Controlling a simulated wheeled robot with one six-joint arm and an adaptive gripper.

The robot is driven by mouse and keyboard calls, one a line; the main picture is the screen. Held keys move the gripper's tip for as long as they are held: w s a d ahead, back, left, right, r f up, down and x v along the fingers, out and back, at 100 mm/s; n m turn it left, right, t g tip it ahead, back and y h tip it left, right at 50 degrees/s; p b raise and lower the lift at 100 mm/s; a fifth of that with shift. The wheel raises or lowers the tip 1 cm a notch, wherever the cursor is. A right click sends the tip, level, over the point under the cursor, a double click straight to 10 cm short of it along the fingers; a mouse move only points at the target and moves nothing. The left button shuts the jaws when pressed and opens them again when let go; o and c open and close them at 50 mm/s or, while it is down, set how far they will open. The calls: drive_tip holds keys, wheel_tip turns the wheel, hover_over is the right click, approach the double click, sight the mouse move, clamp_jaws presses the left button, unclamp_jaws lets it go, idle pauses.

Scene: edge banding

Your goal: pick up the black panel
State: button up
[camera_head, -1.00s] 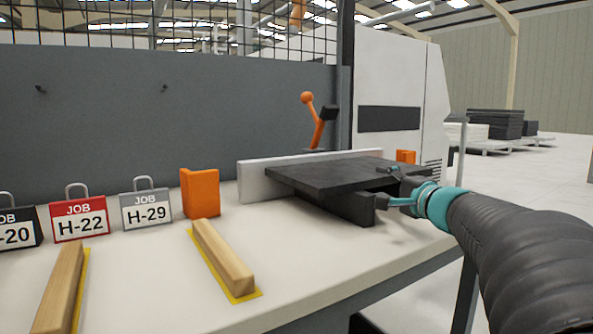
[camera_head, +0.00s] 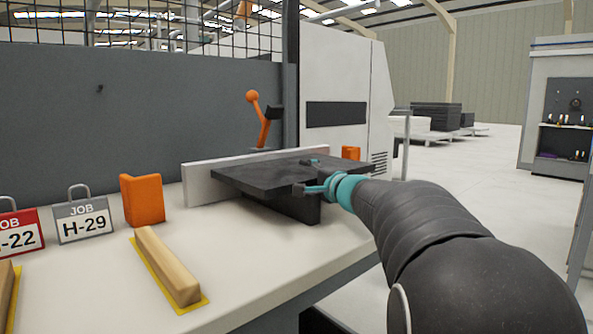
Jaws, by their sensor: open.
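The black panel (camera_head: 252,175) is a flat dark board lying level on a dark block (camera_head: 292,207) at the right part of the white bench. My gripper (camera_head: 308,175) is at the panel's right end, reaching in from the right. Its fingers are apart, one showing over the top face near the far side and one at the near front edge. I cannot tell whether either finger touches the panel.
A white fence (camera_head: 197,184) stands behind the panel. An orange block (camera_head: 143,201), job tags (camera_head: 83,221) and a wooden strip (camera_head: 167,265) are to the left. A second orange block (camera_head: 350,153) and a white machine (camera_head: 345,75) stand behind.

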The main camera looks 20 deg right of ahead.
clamp_jaws()
